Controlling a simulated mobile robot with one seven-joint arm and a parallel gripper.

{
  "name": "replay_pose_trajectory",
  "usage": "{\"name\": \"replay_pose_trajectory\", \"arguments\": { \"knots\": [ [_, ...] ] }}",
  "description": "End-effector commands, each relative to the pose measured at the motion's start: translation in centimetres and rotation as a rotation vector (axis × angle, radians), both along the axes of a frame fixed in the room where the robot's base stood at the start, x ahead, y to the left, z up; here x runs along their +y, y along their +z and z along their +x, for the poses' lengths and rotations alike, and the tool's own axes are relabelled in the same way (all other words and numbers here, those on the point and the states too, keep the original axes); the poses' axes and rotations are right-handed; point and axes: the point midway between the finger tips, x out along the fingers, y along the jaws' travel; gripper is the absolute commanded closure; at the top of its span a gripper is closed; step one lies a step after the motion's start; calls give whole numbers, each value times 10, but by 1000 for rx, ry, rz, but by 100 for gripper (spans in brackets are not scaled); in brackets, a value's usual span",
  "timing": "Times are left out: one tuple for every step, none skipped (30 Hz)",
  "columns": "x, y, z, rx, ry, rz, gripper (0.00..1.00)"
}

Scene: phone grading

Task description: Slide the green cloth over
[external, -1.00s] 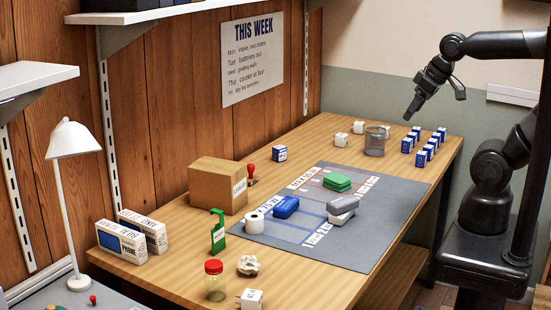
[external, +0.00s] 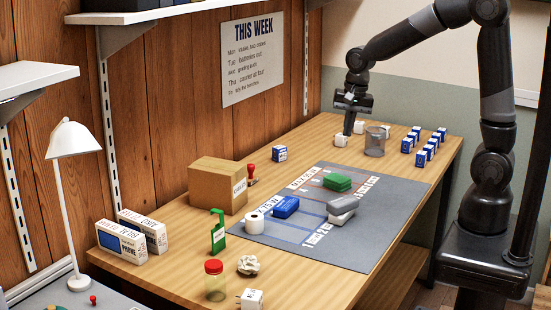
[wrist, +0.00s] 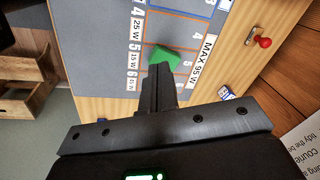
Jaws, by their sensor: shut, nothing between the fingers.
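The green cloth (external: 337,183) lies as a small folded stack on the far part of the grey mat (external: 385,210), over its printed grid. In the wrist view the green cloth (wrist: 165,56) shows just past my fingertips, partly hidden by them. My gripper (external: 348,131) is shut and empty. It points down above the back of the table, beyond the cloth and apart from it, close to the white cubes. In the wrist view my gripper (wrist: 160,70) shows its fingers together.
A mesh cup (external: 375,142) and white cubes (external: 340,140) stand near my gripper. Several blue-and-white boxes (external: 421,157) stand at the right back. A blue block (external: 285,206), a grey block (external: 342,206) and a white roll (external: 255,222) are on the mat. A cardboard box (external: 215,187) stands left.

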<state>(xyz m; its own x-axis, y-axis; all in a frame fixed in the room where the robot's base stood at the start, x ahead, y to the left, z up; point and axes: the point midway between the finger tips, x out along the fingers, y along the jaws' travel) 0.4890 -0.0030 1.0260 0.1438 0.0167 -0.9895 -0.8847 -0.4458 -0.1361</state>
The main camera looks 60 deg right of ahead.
Motion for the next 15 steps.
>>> {"name": "replay_pose_trajectory", "arguments": {
  "knots": [
    [0, -15, 11, 27, -58, 5, 100],
    [0, -22, 17, 41, -96, 9, 100],
    [0, -32, 25, 57, -147, 13, 100],
    [-1, -40, 30, 69, -183, 15, 100],
    [-1, -47, 35, 79, -218, 16, 100],
    [-1, -56, 41, 93, -262, 17, 100],
    [-1, -63, 45, 102, -293, 19, 100],
    [-2, -69, 49, 110, -322, 19, 100],
    [-2, -77, 53, 119, -356, 18, 100],
    [-2, -81, 56, 126, -379, 19, 100],
    [-2, -86, 58, 131, -399, 18, 100],
    [-2, -90, 61, 135, -421, 18, 100],
    [-2, -93, 62, 139, -434, 17, 100],
    [-2, -96, 63, 143, -444, 17, 100],
    [-2, -98, 64, 144, -456, 17, 100]
  ]
}}
